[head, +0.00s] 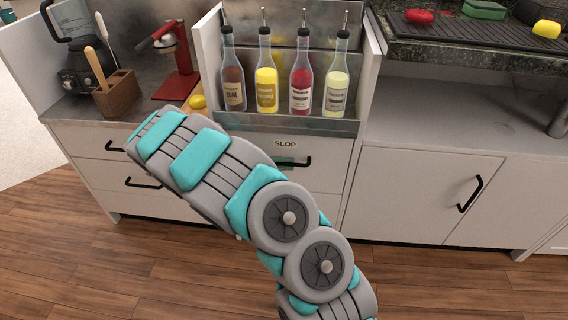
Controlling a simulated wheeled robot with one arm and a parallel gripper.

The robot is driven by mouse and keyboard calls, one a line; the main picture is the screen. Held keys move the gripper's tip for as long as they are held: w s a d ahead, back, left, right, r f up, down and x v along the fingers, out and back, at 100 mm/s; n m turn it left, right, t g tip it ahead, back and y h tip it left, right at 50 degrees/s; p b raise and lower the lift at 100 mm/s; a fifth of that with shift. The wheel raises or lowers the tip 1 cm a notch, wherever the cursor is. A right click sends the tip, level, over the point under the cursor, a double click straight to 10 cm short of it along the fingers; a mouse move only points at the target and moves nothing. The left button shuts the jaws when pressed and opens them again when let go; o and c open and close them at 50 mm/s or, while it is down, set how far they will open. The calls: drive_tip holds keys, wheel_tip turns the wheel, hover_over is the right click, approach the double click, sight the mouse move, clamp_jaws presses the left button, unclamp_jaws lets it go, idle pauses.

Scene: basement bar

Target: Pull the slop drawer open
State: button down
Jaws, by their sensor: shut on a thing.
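The slop drawer (318,178) is the white front below the bottle rack, under a tag (285,144) reading SLOP. It looks flush with the cabinet, with no gap visible. Its dark bar handle (305,163) shows just above my arm. My grey and teal arm crosses in front and covers the drawer's lower left part. A small teal part of my gripper (286,161) shows at the handle, shut on it. The rest of the gripper is hidden behind the arm.
Several bottles (266,82) stand in the rack above. Left are a blender (82,65), a wooden utensil holder (117,94), a red press (178,60) and other drawers (127,183). A cabinet door (425,195) is at right. Wood floor (440,285) in front is clear.

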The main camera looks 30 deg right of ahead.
drive_tip(key=shift+s, duration=0.1)
drive_tip(key=s+a+b, duration=0.3)
drive_tip(key=s+a, duration=0.3)
drive_tip(key=s, duration=0.4)
drive_tip(key=s+a+b, duration=0.2)
drive_tip(key=s+a, duration=0.5)
drive_tip(key=s, duration=0.3)
drive_tip(key=shift+a+b, duration=0.25)
drive_tip(key=shift+b, duration=0.15)
drive_tip(key=c, duration=0.9)
unclamp_jaws()
drive_tip(key=shift+w, duration=0.1)
drive_tip(key=shift+a, duration=0.15)
drive_tip(key=v, duration=0.7)
drive_tip(key=shift+w+a, duration=0.1)
drive_tip(key=shift+a, duration=0.2)
drive_tip(key=shift+d+r, duration=0.1)
